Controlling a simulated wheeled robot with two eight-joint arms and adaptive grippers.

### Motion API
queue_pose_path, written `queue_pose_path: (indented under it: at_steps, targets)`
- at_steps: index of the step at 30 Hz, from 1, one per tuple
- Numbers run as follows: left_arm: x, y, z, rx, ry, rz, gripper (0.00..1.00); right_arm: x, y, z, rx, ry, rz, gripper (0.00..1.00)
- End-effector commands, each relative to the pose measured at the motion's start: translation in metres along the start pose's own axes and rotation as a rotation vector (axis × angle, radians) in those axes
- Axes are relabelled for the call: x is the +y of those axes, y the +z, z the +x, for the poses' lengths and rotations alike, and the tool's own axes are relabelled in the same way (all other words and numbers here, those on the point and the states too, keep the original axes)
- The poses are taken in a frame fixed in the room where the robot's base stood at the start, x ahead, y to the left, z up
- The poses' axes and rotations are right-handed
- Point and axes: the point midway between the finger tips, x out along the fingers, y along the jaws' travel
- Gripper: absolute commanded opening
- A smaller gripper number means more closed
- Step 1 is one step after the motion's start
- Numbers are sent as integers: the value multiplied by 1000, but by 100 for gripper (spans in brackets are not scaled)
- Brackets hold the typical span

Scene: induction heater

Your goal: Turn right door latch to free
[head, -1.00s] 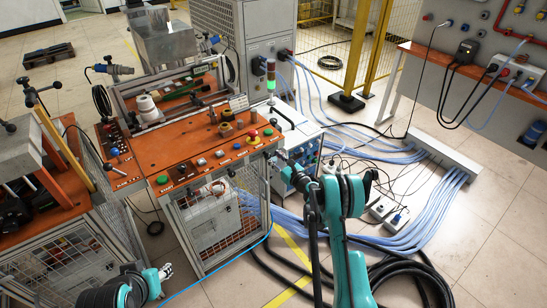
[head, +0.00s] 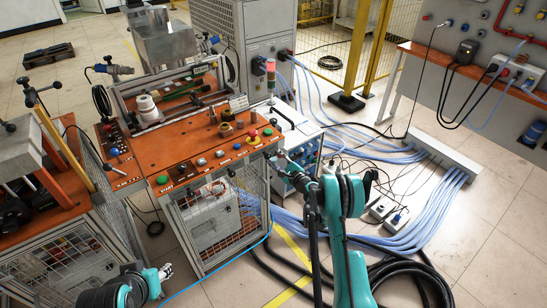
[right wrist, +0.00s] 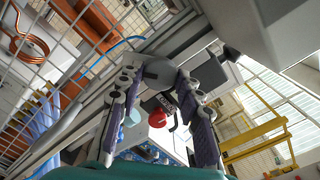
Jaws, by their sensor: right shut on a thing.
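In the right wrist view, a grey rounded latch piece (right wrist: 160,72) sits on the machine frame between my right gripper's fingertips. My right gripper (right wrist: 157,80) is shut on it, one finger on each side. In the head view, my right gripper (head: 276,160) is at the front right corner of the orange-topped machine (head: 150,146), just below the top's edge. The latch is too small and covered to make out there. My left gripper (head: 165,272) is low at the bottom left, apart from the machine; its finger opening is unclear.
Buttons and a red emergency knob (head: 253,136) line the machine's front edge. Mesh panels (head: 225,225) enclose the machine below. Blue hoses (head: 420,210) and black cables cover the floor to the right.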

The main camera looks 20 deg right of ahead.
Motion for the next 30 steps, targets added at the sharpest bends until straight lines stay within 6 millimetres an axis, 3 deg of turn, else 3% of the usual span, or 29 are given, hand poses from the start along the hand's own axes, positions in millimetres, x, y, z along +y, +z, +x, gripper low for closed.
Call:
queue_pose_path:
  at_steps: [18, 30]
  targets:
    - [0, 0, 0, 0, 0, 0, 40, 0, 0, 0, 0, 0, -575, 6]
    - [0, 0, 0, 0, 0, 0, 40, 0, 0, 0, 0, 0, -829, 6]
